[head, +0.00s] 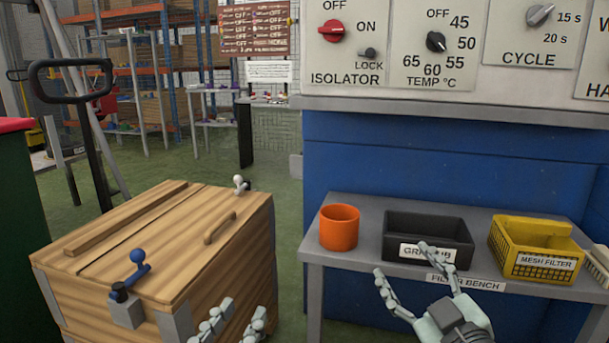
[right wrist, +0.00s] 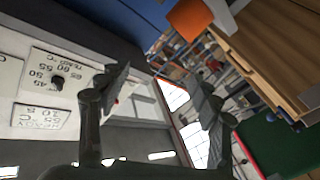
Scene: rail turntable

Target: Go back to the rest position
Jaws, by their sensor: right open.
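My right gripper (head: 402,260) is open with nothing between its fingers, in front of the filter bench in the head view. Its two fingers also stand wide apart in the right wrist view (right wrist: 168,84). My left gripper (head: 238,314) shows only its fingers at the bottom edge of the head view, beside the right side of the wooden chest. Its fingers are apart and I see nothing between them. The rest of that hand is cut off by the frame.
The wooden chest (head: 165,230) with blue and white levers stands at left. The filter bench (head: 350,260) carries an orange cup (head: 339,227), a black grit tub (head: 428,228) and a yellow mesh filter basket (head: 530,265). A control panel (head: 400,86) hangs over the bench.

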